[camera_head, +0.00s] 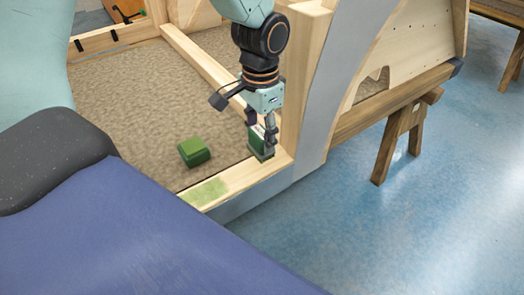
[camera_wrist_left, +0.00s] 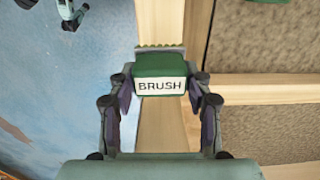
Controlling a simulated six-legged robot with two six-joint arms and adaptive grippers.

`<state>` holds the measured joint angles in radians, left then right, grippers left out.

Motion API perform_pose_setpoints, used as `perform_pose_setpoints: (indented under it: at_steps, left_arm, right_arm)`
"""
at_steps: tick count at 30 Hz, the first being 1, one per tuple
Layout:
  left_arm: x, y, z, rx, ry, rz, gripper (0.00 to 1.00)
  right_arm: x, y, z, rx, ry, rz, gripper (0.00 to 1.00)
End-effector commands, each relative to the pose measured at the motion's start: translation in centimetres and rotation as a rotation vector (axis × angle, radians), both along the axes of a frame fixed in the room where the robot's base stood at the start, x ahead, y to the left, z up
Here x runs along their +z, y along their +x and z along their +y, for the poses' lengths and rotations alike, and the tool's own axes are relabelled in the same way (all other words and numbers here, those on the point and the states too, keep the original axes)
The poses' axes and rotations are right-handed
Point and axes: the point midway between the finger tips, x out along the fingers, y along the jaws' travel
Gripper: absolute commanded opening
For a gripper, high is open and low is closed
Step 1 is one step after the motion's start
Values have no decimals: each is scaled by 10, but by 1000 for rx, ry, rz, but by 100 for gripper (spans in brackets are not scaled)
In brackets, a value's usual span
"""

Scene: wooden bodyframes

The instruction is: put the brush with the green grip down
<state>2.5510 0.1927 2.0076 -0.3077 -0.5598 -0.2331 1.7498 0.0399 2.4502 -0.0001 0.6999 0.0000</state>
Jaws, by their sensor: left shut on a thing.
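The brush (camera_head: 261,151) has a green grip and a white label that reads BRUSH in the left wrist view (camera_wrist_left: 160,86). My left gripper (camera_head: 262,134) is shut on it, with one finger on each side. The brush is upright, at the pale wooden beam (camera_head: 270,170) near the foot of the post. I cannot tell whether it touches the beam. A small teal and dark part at the top left of the left wrist view looks like my right gripper (camera_wrist_left: 74,18); its fingers are too small to read.
A green block (camera_head: 194,152) lies on the brown fibrous panel (camera_head: 130,125), left of the brush. A green patch (camera_head: 206,191) marks the beam's near stretch. A wooden post (camera_head: 303,80) and grey curved band (camera_head: 335,90) stand close right of my gripper. A trestle (camera_head: 400,135) stands on the blue floor.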

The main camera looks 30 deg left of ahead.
Motion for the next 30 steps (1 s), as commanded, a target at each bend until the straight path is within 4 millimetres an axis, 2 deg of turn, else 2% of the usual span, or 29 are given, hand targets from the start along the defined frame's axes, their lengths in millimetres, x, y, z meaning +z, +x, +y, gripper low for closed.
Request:
perform_pose_setpoints:
  at_steps: [5,12,24,25,30]
  left_arm:
    - [-13,2,0,-2,1,0,25]
    - [-43,3,-1,-5,1,0,25]
    - [-46,3,-1,-4,0,-2,25]
    - [-46,3,-1,-4,0,-2,51]
    - [-46,3,-1,-4,1,-3,65]
  right_arm:
    - [-5,0,0,0,0,-1,40]
    - [-15,0,0,0,0,0,40]
    - [-14,0,0,0,0,-1,40]
    - [-14,0,0,0,0,-1,40]
    - [-14,0,0,0,0,-1,40]
